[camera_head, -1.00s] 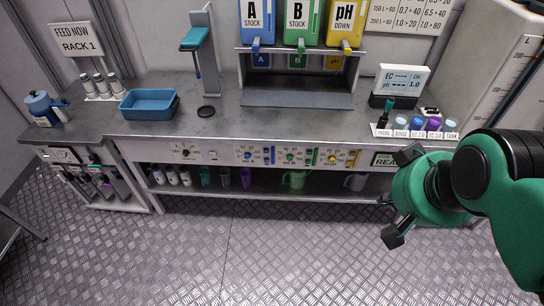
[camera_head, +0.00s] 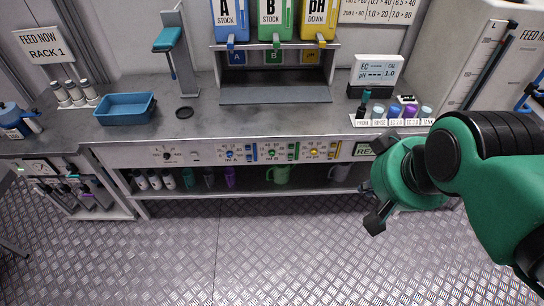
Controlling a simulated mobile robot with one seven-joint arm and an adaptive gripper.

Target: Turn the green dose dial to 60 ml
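The green dose dial (camera_head: 272,153) is a small round knob on the front panel of the bench, between a blue dial (camera_head: 229,155) and a yellow dial (camera_head: 314,152). The scale marks around it are too small to read, so its setting cannot be told. My gripper (camera_head: 376,190) is at the right, in front of the bench and away from the green dial. Its dark fingers are spread apart and nothing shows between them. My green arm hides part of the bench's right end.
The green B stock container (camera_head: 275,18) stands above the bench. A blue tray (camera_head: 125,108) and a dark round disc (camera_head: 184,112) lie on the bench top. A lower shelf holds several bottles and a green jug (camera_head: 279,174). The floor in front is clear.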

